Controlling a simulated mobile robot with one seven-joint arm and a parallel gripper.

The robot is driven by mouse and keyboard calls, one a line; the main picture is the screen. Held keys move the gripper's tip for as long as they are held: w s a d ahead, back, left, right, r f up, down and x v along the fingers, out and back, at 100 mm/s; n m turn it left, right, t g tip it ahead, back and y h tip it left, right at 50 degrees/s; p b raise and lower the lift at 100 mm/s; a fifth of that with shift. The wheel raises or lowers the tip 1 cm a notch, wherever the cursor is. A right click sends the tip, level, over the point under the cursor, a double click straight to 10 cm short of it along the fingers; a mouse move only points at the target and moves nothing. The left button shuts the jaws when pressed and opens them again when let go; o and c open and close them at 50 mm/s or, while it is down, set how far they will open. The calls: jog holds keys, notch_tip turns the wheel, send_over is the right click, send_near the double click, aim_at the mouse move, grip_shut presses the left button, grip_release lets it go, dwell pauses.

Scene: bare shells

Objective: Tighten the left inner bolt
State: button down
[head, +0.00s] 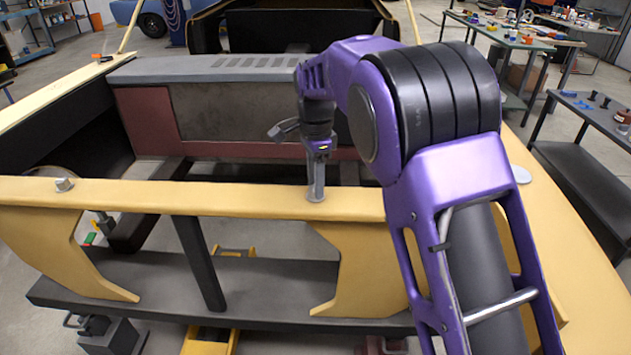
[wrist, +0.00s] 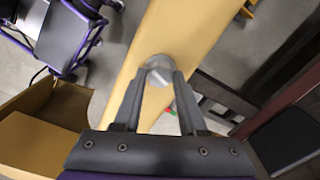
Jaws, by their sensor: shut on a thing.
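My gripper (head: 316,194) points down onto the yellow crossbeam (head: 230,197), right of its middle in the head view. In the wrist view my gripper (wrist: 160,80) has its two fingers closed in on a grey bolt (wrist: 157,62) that stands on the yellow beam (wrist: 185,30). The fingertips hide part of the bolt's head. Another grey bolt (head: 64,184) stands on the left part of the beam, well apart from my gripper. I cannot tell from the views which of these is the left inner bolt.
Yellow brackets (head: 60,245) and a dark lower shelf (head: 270,280) lie under the beam. Behind it is an open bay with a grey panel (head: 220,105). A workbench with tools (head: 500,35) stands at the back right. A grey disc (head: 521,174) lies on the right side.

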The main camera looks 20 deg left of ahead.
jog(key=m, duration=0.7)
jog(key=shift+w+a+r, duration=0.1)
jog(key=shift+r, duration=0.2)
jog(key=m, duration=0.7)
dwell(0.4)
jog(key=c, duration=0.8)
grip_release()
jog(key=o, duration=0.3)
jog(key=shift+o, duration=0.3)
jog(key=shift+f, duration=0.15)
